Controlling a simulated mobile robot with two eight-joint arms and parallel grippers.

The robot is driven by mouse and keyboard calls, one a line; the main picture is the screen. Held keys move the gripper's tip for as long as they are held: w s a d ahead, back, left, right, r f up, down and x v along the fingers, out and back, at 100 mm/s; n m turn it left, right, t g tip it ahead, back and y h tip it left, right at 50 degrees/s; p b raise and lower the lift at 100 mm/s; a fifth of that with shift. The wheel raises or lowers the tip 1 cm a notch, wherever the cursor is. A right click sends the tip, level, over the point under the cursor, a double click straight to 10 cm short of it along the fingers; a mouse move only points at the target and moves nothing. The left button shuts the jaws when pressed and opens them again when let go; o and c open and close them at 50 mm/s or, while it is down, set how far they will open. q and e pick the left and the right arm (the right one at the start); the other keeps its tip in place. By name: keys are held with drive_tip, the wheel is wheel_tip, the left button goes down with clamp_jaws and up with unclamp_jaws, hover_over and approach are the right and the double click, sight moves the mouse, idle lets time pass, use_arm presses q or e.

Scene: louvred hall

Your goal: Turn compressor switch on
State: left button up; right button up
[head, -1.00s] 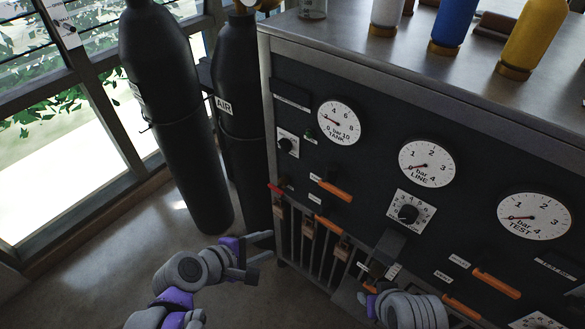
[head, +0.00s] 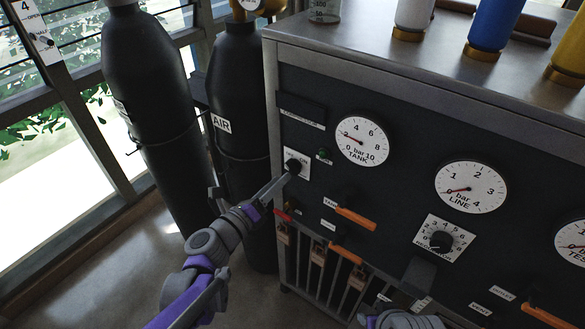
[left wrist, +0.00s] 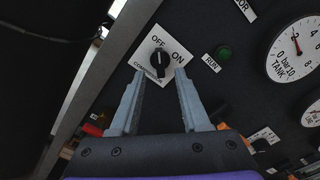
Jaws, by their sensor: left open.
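The compressor switch (head: 293,166) is a black rotary knob on a white square plate at the upper left of the dark panel. In the left wrist view the knob (left wrist: 160,64) sits between the labels OFF and ON, with its pointer nearer the OFF side. My left gripper (left wrist: 160,75) is open and empty, its two fingertips on either side of the knob's lower part in the picture. I cannot tell whether they touch it. In the head view the left gripper (head: 252,186) reaches up to the switch. My right gripper (head: 368,319) is partly cut off at the bottom edge.
A green RUN lamp (head: 324,154) and the tank gauge (head: 361,142) are right of the switch. Orange lever handles (head: 356,218) stick out below. Two black cylinders (head: 150,100) stand left of the panel. Coloured bottles (head: 495,25) stand on top.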

sight(290, 170)
use_arm(q)
drive_tip(key=shift+x, duration=2.65)
clamp_jaws()
